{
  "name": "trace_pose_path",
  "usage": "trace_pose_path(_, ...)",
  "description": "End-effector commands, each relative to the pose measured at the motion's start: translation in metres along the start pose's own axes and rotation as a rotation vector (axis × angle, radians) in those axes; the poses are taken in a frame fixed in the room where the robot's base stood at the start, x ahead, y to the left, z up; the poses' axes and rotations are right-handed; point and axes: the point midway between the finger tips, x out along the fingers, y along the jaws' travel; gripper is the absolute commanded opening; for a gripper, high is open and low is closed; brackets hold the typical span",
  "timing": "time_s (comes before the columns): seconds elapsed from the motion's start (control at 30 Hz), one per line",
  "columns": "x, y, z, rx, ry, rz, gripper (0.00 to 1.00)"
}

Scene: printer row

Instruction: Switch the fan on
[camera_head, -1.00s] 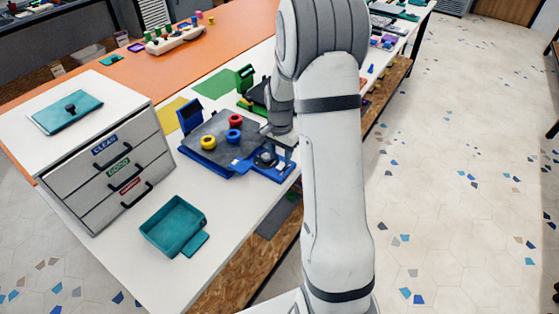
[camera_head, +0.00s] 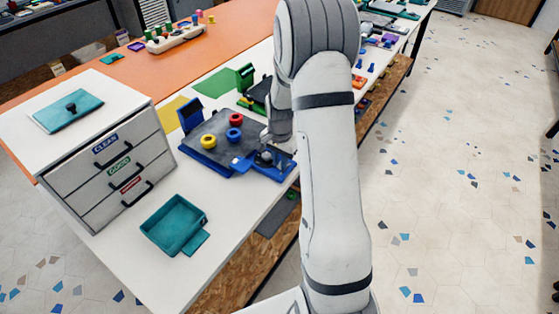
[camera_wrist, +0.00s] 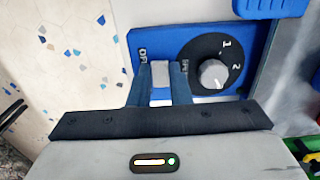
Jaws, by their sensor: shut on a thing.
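In the head view the panel (camera_head: 278,172) is at the front right of a blue printer-like unit, partly hidden by my arm. In the wrist view my gripper (camera_wrist: 160,82) is beside the dial, left of the knob. Its blue-grey fingers are shut on a small light grey piece (camera_wrist: 160,72). I cannot tell whether this piece belongs to the dial. The knob's setting is unclear, and I cannot make out a fan.
The unit's dark plate (camera_head: 217,137) bears yellow, red and blue rings. A teal tray (camera_head: 174,226) and a drawer cabinet (camera_head: 105,160) stand to the left. A green unit (camera_head: 246,82) is behind. The white table (camera_head: 140,272) is clear at the front.

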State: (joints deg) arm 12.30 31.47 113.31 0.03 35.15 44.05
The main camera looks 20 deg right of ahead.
Motion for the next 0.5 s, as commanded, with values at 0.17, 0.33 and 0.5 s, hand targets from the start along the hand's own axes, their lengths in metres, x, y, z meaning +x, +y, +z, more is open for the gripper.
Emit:
trace_pose_path(0.17, 0.0000, 0.0012, -0.0003, 0.001, -0.003, 0.002, 0.00)
trace_pose_path(0.33, -0.0022, 0.0026, -0.0043, 0.007, -0.085, 0.007, 0.00)
trace_pose_path(0.5, -0.0002, 0.0029, -0.0094, 0.007, -0.247, 0.006, 0.00)
